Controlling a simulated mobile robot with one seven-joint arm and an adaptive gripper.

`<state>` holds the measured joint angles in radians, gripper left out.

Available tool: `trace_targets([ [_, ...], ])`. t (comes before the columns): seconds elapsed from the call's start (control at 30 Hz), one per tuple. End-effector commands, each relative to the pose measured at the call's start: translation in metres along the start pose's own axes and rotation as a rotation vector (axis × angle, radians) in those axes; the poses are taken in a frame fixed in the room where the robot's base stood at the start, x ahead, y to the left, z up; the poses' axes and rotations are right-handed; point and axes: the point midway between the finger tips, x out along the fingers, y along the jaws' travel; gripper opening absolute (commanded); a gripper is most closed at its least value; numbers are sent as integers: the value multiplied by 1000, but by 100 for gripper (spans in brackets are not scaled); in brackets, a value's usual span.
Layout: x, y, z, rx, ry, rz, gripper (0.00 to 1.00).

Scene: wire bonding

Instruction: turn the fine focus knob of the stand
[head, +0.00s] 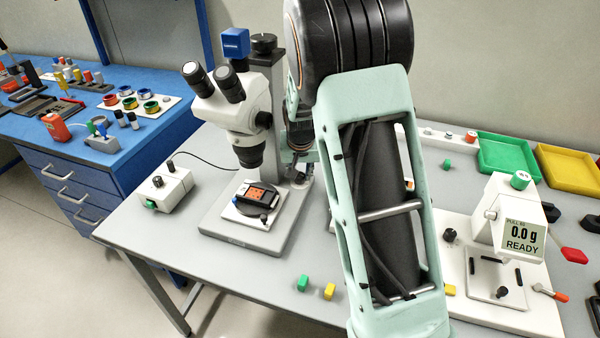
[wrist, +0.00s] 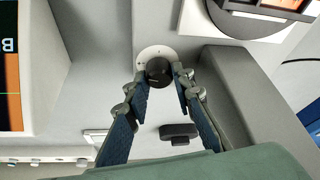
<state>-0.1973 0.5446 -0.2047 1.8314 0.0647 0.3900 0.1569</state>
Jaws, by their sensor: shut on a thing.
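In the wrist view, a small round black knob (wrist: 159,72) sits on a pale round dial plate on a grey-white body. My gripper (wrist: 162,76) has one fingertip on each side of this knob and is shut on it. The knob's face and the upper part of its dial plate show between the fingertips. In the head view, the white microscope (head: 235,105) stands on its grey base with a dark column behind it. My arm covers the area right of the column, and the knob cannot be made out there.
A dark block-shaped part (wrist: 179,132) lies below the knob in the wrist view, between the fingers. In the head view, a white control box (head: 165,190) stands left of the microscope, and a pull tester (head: 505,225) stands right of my arm. Small green and yellow blocks lie near the front edge.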

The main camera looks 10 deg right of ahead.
Motion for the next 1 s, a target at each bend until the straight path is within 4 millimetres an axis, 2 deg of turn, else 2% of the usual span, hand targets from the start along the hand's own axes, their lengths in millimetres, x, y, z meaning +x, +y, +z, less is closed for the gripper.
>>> trace_targets([
  [0.43,0,0,0,8,1,3,0],
  [0.47,0,0,0,8,1,3,26],
  [0.6,0,0,0,8,0,3,40],
  [0.87,0,0,0,7,0,3,40],
  [1.0,-8,0,-1,7,2,2,40],
])
